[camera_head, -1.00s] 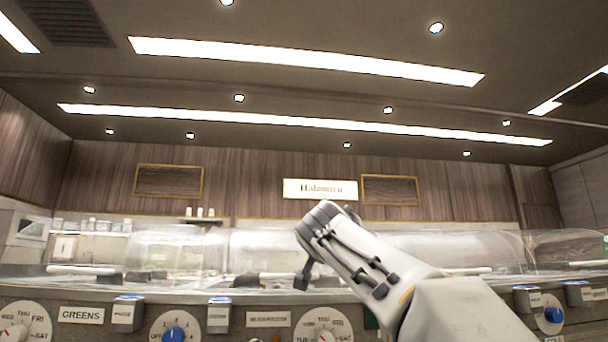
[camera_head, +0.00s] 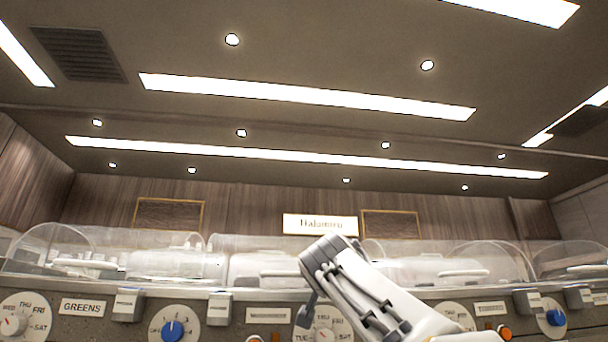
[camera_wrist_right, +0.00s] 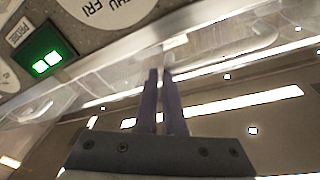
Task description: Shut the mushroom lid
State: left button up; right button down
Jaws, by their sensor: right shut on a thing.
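Clear domed lids stand along the counter in the head view, one of them a clear lid (camera_head: 165,262) left of centre. No label there reads clearly as mushroom, so I cannot tell which lid is the mushroom one. My right arm reaches in from the lower right in front of the middle lids; its fingers are hidden there. In the right wrist view my right gripper (camera_wrist_right: 161,76) has its two dark purple fingers close together, beside clear lid plastic. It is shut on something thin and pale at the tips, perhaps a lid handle. My left gripper is out of view.
The counter front carries a blue knob (camera_head: 173,329), a white day dial (camera_head: 24,318), a GREENS label (camera_head: 83,307) and an orange button (camera_head: 504,333). A green-lit display (camera_wrist_right: 46,62) shows in the wrist view. A sign (camera_head: 320,224) hangs on the back wall.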

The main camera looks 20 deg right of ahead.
jog(key=shift+w+a+f, duration=0.25)
jog(key=shift+w+f, duration=0.1)
jog(key=shift+f, duration=0.3)
jog(key=shift+r, duration=0.1)
notch_tip(320, 180, up, 5)
jog(key=s+d+p, duration=0.1)
jog(key=d+p, duration=0.1)
jog(key=p, duration=0.2)
jog(key=s+a+f+b, duration=0.3)
jog(key=s, duration=0.6)
jog(key=shift+a+f, duration=0.3)
